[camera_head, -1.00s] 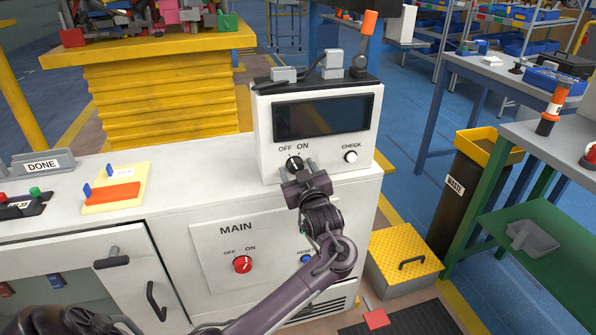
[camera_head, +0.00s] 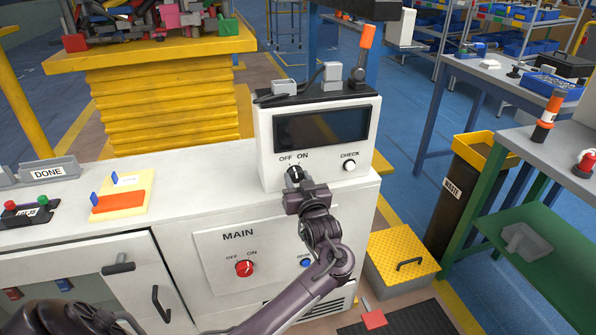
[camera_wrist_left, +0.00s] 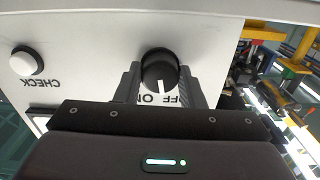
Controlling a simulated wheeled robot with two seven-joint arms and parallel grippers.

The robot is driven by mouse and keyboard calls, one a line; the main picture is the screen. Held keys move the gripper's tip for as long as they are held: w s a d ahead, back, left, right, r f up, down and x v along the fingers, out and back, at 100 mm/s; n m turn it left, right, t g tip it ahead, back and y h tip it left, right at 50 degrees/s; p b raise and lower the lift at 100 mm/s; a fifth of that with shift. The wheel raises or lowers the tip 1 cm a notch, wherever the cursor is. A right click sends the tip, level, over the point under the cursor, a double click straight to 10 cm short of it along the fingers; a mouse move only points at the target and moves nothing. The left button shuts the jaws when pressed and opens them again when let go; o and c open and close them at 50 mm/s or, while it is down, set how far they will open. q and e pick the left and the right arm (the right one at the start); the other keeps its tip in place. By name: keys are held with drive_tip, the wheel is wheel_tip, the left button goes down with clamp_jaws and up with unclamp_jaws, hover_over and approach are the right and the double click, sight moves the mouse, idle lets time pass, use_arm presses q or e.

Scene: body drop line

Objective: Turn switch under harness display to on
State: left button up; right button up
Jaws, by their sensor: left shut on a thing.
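The switch is a black round knob (camera_head: 294,174) on the front of a white box with a dark display (camera_head: 322,128). OFF and ON are printed above it. In the left wrist view the knob (camera_wrist_left: 159,70) sits between the two fingers, and its white pointer line points between the OFF and ON letters. My left gripper (camera_head: 297,182) is shut on the knob, with the fingers at its sides. The wrist view is upside down. My right gripper is not in view.
A white CHECK button (camera_head: 349,165) is right of the knob. Below are the MAIN panel's red knob (camera_head: 244,269) and a blue button (camera_head: 305,263), close to my left arm. A yellow-topped box (camera_head: 403,259) and a waste bin (camera_head: 462,185) stand to the right.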

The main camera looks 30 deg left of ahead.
use_arm(q)
drive_tip(key=shift+r+m+p, duration=0.3)
drive_tip(key=shift+m+p, duration=0.7)
drive_tip(key=shift+p, duration=0.1)
drive_tip(key=shift+m+p, duration=0.8)
drive_tip(key=shift+p, duration=0.2)
drive_tip(key=shift+f+m+p, duration=0.25)
drive_tip(key=shift+m+p, duration=1.25)
drive_tip(key=shift+m, duration=0.2)
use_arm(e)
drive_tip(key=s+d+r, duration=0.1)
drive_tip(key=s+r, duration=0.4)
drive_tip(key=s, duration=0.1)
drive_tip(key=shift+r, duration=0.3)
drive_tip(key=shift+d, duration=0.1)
use_arm(q)
drive_tip(key=o, duration=1)
drive_tip(key=shift+d, duration=0.1)
drive_tip(key=v, duration=0.7)
drive_tip(key=shift+s+d, duration=0.2)
drive_tip(key=shift+s, duration=0.1)
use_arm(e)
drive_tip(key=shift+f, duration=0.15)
